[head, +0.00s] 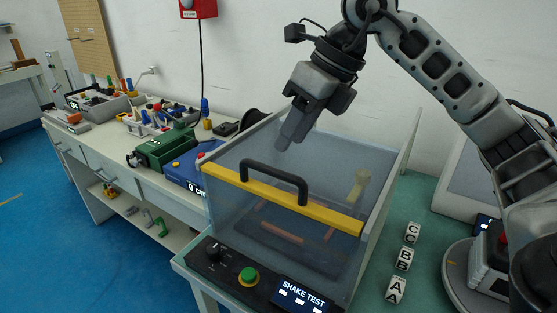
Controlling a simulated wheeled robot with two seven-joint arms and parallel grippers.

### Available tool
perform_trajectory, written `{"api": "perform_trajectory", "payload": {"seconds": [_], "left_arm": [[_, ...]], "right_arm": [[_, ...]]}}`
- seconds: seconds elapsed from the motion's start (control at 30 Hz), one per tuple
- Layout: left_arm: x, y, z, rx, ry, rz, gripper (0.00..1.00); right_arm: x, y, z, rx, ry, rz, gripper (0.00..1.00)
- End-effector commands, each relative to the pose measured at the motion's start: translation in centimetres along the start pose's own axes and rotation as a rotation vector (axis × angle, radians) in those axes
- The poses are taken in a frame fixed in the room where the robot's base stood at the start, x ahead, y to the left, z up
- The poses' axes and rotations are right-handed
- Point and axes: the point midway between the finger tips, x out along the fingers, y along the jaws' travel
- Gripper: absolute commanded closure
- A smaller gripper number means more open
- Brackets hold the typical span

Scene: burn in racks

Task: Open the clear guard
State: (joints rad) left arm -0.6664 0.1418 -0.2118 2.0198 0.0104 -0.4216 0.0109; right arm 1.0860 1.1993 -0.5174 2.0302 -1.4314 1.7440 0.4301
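The clear guard (230,205) is a see-through panel with a yellow bar (335,217) along its top edge and a black arched handle (273,180). It appears closed over the shake test box, with a wooden-looking frame and a pale yellow piece visible inside. My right gripper (284,144) points down above and behind the handle, apart from it. Its fingers overlap from this angle, so I cannot tell whether they are open or shut. Nothing shows held in it. My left gripper is not in view.
A front panel holds a black knob (213,249), a green button (248,275) and a "SHAKE TEST" display (301,298). Lettered blocks (404,259) stand on the green top at right. A blue box (189,167) and a green box (166,147) sit on the left bench.

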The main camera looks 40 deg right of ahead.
Motion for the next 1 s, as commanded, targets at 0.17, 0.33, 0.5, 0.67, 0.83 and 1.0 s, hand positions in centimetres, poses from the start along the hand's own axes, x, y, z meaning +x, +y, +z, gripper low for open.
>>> {"api": "perform_trajectory", "payload": {"seconds": [0.17,0.33,0.5,0.67,0.83,1.0], "left_arm": [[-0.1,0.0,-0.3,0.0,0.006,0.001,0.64],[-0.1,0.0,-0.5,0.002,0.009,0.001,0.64],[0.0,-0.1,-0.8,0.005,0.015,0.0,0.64],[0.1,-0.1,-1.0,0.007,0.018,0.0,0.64],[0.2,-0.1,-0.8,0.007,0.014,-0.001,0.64],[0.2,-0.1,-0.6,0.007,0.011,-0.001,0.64]], "right_arm": [[3.5,0.1,-0.1,-0.001,0.005,0.003,0.64],[5.3,0.1,0.0,-0.001,0.001,0.002,0.64],[6.0,0.1,0.0,-0.002,0.0,0.002,0.64],[6.0,0.1,0.0,-0.001,0.0,0.002,0.64],[6.0,0.1,0.0,-0.001,0.0,0.002,0.92],[6.0,0.1,0.0,-0.001,0.0,0.002,1.0]]}}
